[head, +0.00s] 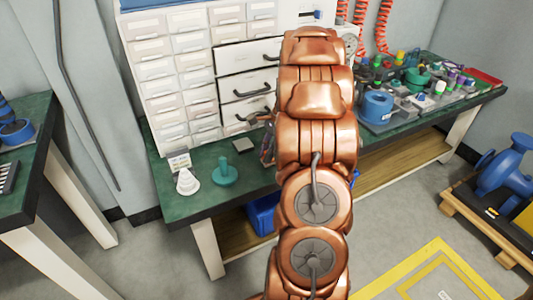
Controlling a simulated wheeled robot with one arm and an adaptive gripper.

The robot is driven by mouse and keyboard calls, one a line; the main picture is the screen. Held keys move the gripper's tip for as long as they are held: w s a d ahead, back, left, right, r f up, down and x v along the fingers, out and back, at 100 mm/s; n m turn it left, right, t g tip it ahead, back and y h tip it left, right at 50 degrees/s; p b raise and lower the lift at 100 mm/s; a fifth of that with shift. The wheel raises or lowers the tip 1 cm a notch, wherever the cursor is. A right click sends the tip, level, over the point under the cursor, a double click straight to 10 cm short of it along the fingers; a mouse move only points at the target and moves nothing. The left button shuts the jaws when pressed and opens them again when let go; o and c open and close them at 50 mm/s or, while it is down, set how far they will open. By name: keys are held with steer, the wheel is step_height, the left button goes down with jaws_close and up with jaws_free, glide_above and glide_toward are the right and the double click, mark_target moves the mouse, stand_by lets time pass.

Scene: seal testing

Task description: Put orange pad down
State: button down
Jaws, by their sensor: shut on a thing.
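My copper-coloured arm reaches away from me over the green bench (202,205) and blocks much of the view. Part of my gripper (267,146) shows as a dark shape at the left edge of the arm, low over the bench in front of the drawers. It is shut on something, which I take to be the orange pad. The pad itself is hidden behind the arm and gripper, so I cannot tell whether it touches the bench.
A grey square block (243,145), a green stemmed piece (224,174) and a white stepped cone (187,182) stand left of my gripper. A drawer cabinet (180,80) rises behind. A blue ring (376,106) and several small parts crowd the bench's right.

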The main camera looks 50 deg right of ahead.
steer(key=c, duration=1)
jaws_free()
steer(key=shift+f, duration=0.1)
steer(key=p+v, duration=0.2)
steer(key=v, duration=1)
